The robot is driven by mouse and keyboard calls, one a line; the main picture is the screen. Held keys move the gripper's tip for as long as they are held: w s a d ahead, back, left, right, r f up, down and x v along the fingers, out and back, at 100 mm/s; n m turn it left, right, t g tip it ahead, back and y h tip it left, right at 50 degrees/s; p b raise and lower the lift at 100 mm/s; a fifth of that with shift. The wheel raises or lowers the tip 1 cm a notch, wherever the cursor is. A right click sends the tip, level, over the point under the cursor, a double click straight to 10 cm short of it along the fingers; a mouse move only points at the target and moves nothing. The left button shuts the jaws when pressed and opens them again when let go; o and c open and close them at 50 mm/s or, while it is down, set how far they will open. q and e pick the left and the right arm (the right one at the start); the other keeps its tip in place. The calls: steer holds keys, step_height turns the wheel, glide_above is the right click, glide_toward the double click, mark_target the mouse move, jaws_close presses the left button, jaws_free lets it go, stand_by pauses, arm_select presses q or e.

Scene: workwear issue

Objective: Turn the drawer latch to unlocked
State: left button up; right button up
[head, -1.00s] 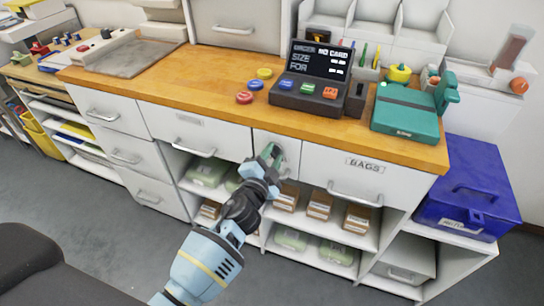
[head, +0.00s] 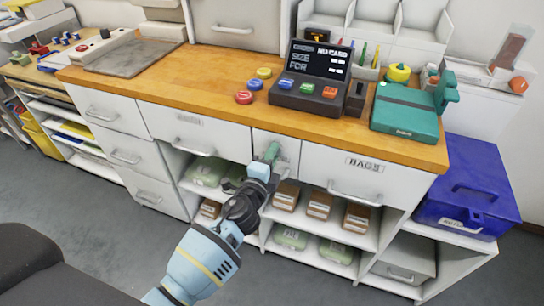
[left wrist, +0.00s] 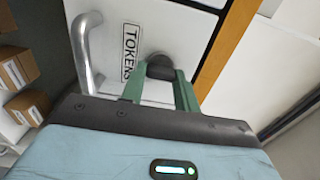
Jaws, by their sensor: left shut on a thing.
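My left gripper (head: 272,152) is at the front of a narrow white drawer (head: 288,146) between two wider drawers, under the wooden counter. In the left wrist view, its two green fingers (left wrist: 160,88) are shut on a dark round latch knob (left wrist: 160,66). The knob sits on the drawer front beside a label reading TOKENS (left wrist: 131,52). A metal bar handle (left wrist: 84,50) is on the same front. The fingers cover part of the knob, and I cannot read which way the latch points. My right gripper is not in view.
The BAGS drawer (head: 335,185) is to the right, and another handled drawer (head: 195,135) is to the left. Open shelves below hold cartons (head: 320,206) and green packs (head: 290,237). A card reader (head: 312,95) and a teal device (head: 405,110) stand on the counter.

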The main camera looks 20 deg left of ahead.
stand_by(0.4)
arm_select(q)
steer(key=o, duration=1)
steer(key=shift+s, duration=0.1)
steer(key=shift+s+a, duration=0.15)
steer(key=shift+s, duration=3.65)
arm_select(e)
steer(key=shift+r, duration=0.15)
